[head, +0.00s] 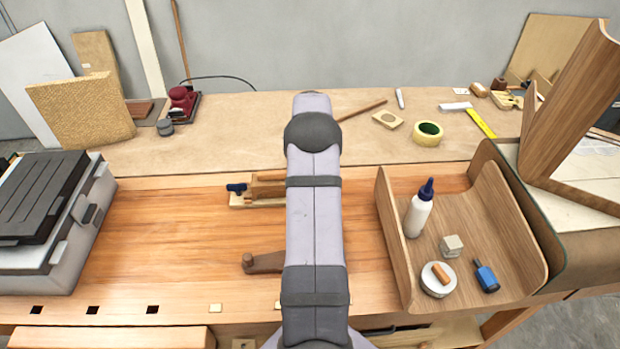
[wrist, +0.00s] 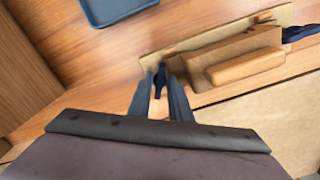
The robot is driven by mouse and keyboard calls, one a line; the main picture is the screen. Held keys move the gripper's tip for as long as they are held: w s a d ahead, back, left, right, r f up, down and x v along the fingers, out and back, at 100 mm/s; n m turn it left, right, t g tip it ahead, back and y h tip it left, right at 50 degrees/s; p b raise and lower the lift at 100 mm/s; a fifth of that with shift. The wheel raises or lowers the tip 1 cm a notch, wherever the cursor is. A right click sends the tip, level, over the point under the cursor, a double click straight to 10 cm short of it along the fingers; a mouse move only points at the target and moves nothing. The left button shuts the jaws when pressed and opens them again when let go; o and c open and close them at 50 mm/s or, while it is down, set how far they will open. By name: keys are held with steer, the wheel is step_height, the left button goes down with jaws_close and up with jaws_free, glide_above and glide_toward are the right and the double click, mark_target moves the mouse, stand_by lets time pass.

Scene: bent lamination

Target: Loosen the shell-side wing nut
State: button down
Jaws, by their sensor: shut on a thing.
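In the wrist view my gripper (wrist: 160,82) is shut on a dark blue wing nut (wrist: 161,76) at the left end of a small wooden fixture (wrist: 150,48). The narrow fingers stand on either side of it. A second dark blue wing nut (wrist: 300,33) is at the fixture's other end, clear of the fingers. In the head view the fixture (head: 240,203) lies on the bench, and that second wing nut (head: 236,188) shows at its left end. My arm hides the gripper, the held wing nut and the fixture's right end there.
A grey case (head: 75,250) stands at the left. A wooden piece (head: 263,263) lies beside my arm. The left bench is mostly clear.

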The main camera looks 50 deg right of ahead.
steer(key=n, duration=0.5)
steer(key=shift+s+d+n, duration=0.1)
steer(key=shift+n, duration=0.3)
stand_by(0.4)
steer(key=c, duration=1.7)
jaws_free()
steer(key=shift+o, duration=0.2)
steer(key=shift+r, duration=0.15)
steer(key=shift+r+b, duration=1.3)
steer(key=shift+r, duration=2.25)
